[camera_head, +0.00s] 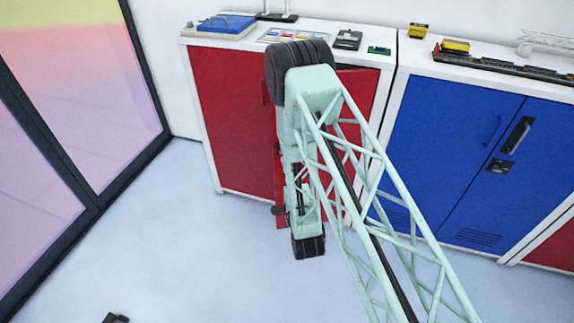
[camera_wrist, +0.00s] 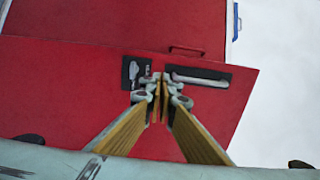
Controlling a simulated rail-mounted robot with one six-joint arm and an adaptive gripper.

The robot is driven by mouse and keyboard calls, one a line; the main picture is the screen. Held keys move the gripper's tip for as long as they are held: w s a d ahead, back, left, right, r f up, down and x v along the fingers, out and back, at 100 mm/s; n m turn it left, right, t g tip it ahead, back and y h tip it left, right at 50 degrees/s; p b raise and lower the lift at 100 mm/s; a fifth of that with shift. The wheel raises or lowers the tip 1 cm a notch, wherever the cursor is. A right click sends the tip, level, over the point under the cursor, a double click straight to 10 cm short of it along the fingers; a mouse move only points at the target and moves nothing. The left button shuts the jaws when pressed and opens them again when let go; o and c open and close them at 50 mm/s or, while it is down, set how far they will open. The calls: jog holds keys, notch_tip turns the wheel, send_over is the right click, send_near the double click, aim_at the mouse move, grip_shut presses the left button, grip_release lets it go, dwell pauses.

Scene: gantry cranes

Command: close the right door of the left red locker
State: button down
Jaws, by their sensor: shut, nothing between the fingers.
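The left red locker (camera_head: 232,125) stands against the back wall in the head view. Its right door (camera_head: 357,95) is ajar, with a dark gap under the top and its free edge swung out from the frame. My arm covers much of this door. In the wrist view the red door (camera_wrist: 220,110) fills the middle, with a black latch plate (camera_wrist: 134,72) and a grey-and-black handle (camera_wrist: 198,77). My gripper (camera_wrist: 160,84) is shut and empty, its tips over the door between latch and handle. Contact cannot be told. The head view hides the fingers behind my arm.
A blue locker (camera_head: 450,145) stands to the right. A blue box (camera_head: 227,24), a small black device (camera_head: 347,39) and model trains (camera_head: 500,66) lie on the white tops. A glass door (camera_head: 75,95) is at the left. The pale floor (camera_head: 180,255) in front is mostly clear.

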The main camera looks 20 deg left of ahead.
jog(key=b+x, duration=0.2)
jog(key=x, duration=0.9)
jog(key=shift+w+a, duration=0.2)
jog(key=shift+w, duration=0.1)
jog(key=shift+w, duration=0.2)
